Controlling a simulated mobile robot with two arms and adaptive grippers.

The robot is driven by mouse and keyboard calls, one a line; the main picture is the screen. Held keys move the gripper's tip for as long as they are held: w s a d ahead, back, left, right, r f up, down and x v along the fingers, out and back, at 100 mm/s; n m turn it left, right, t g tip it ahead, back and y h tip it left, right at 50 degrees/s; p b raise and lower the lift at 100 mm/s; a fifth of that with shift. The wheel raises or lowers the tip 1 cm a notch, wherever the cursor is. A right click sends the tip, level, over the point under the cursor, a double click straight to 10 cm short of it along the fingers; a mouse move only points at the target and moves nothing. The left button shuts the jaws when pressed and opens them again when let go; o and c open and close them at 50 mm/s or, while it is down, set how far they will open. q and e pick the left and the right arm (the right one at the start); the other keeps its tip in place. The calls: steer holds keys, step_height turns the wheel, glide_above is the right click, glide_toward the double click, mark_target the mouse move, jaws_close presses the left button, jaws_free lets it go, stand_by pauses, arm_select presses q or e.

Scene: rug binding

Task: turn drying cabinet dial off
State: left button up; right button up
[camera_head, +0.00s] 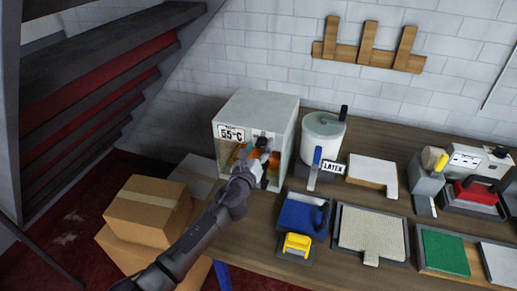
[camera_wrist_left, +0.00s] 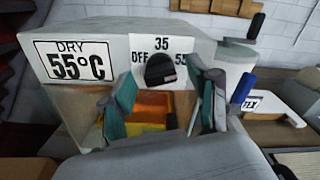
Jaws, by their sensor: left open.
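The drying cabinet (camera_head: 262,106) is a pale grey box on the wooden table against the wall, with a "DRY 55°C" label on its front. Its black dial (camera_wrist_left: 160,69) sits on a white plate marked OFF at left, 35 on top and 55 at right. I cannot tell which mark the dial points to. My left gripper (camera_wrist_left: 161,88) is open in front of the dial, one teal-padded finger on each side. It looks apart from the dial. In the head view, the left arm reaches up to the cabinet front and partly covers it. My right gripper is not in view.
A white latex pot (camera_head: 322,138) with a blue handle stands just right of the cabinet. Orange and yellow things (camera_wrist_left: 150,105) show inside the cabinet. Cardboard boxes (camera_head: 150,205) are stacked at left. Trays with a blue pad (camera_head: 300,216) and rug samples (camera_head: 370,230) fill the table's front right.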

arm_select(q)
jaws_close()
